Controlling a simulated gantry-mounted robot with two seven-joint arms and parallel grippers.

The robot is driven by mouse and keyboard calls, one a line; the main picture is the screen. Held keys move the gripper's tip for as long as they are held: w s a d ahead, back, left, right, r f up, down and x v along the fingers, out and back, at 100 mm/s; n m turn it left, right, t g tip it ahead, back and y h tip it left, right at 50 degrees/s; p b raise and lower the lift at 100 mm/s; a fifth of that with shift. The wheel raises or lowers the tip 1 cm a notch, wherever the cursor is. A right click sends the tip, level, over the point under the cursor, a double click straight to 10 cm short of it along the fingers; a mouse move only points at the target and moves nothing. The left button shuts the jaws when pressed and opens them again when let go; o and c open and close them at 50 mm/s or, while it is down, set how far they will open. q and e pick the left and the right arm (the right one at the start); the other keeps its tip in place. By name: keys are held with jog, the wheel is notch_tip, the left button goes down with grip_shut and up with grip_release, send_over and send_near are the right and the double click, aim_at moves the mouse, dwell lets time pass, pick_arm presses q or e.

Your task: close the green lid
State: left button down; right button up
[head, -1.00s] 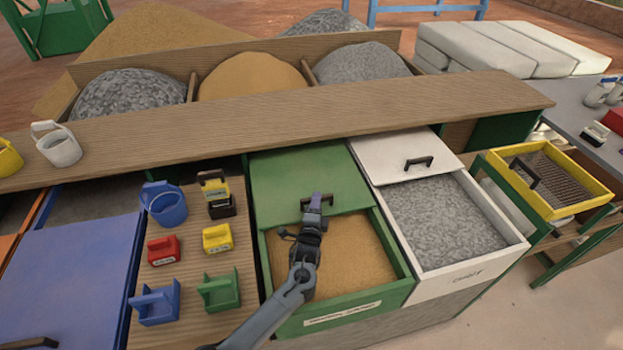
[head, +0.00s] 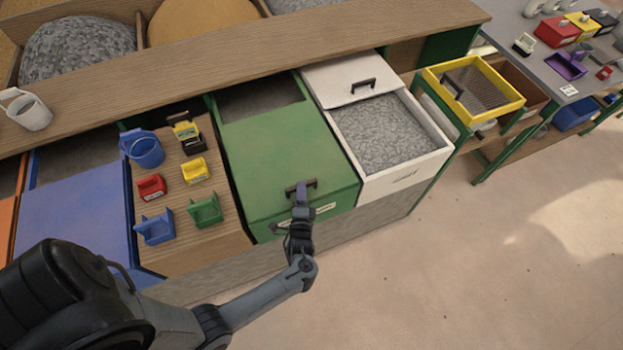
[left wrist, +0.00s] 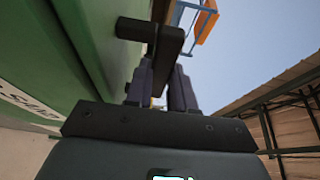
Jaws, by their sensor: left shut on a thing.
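The green lid (head: 272,150) lies over the front of the green bin, its front edge at the bin's front wall. A gap behind the lid shows a dark grey inside (head: 258,97). My left gripper (head: 300,192) is shut on the lid's black handle (head: 311,184) near the front edge. In the left wrist view the handle (left wrist: 168,38) sits between the fingers of my left gripper (left wrist: 166,75), beside the green surface. The sand seen earlier in the bin is hidden under the lid. My right gripper is not in view.
A white bin (head: 438,133) with grey gravel and its lid (head: 338,78) pushed back stands to the right. A wooden board with a blue bucket (head: 147,152) and several small coloured tools lies to the left. The floor (head: 480,270) in front is clear.

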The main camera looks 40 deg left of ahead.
pick_arm(q)
jog(key=shift+d, duration=0.3)
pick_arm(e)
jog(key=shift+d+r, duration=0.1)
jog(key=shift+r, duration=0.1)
pick_arm(q)
jog(key=c, duration=1.3)
grip_release()
jog(key=shift+c, duration=0.2)
jog(key=o, duration=0.4)
jog(key=shift+s, duration=0.1)
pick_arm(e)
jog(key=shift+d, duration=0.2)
